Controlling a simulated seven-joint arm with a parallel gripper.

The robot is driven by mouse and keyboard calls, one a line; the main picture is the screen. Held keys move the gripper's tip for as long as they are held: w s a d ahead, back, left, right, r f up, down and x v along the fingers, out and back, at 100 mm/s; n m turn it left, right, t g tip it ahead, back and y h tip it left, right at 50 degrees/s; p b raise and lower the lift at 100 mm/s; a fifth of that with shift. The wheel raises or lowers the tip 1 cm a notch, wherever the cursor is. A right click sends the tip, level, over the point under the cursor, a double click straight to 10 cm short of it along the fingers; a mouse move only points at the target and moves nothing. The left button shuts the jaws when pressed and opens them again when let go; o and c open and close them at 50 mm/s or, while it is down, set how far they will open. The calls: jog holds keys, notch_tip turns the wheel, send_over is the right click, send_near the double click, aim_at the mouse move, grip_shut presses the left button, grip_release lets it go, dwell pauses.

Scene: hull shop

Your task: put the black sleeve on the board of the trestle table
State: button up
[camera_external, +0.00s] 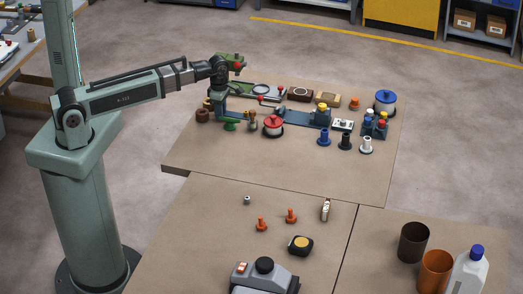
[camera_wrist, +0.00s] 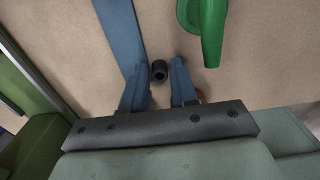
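The black sleeve (camera_wrist: 159,71) is a small dark cylinder in the wrist view, with an open end showing. It lies between the two blue fingertips of my gripper (camera_wrist: 160,75), with a narrow gap visible on each side. My gripper looks open, pointing down; whether a finger touches the sleeve is hard to tell. In the external view my gripper (camera_external: 215,104) is low over the left end of the brown board (camera_external: 290,175). I cannot make out the sleeve there. A table with a wooden beam (camera_external: 30,78) stands at the far left; which table is the trestle table is unclear.
A green rounded thing (camera_wrist: 205,32) and a blue strip (camera_wrist: 122,35) lie near the fingers. A red-topped pot (camera_external: 273,126), a blue-topped pot (camera_external: 385,102) and several spools crowd the board's back and right. The board's front is clear.

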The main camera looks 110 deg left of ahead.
jog(key=shift+o, duration=1.2)
notch_tip(320, 180, up, 12)
jog(key=shift+r, duration=0.15)
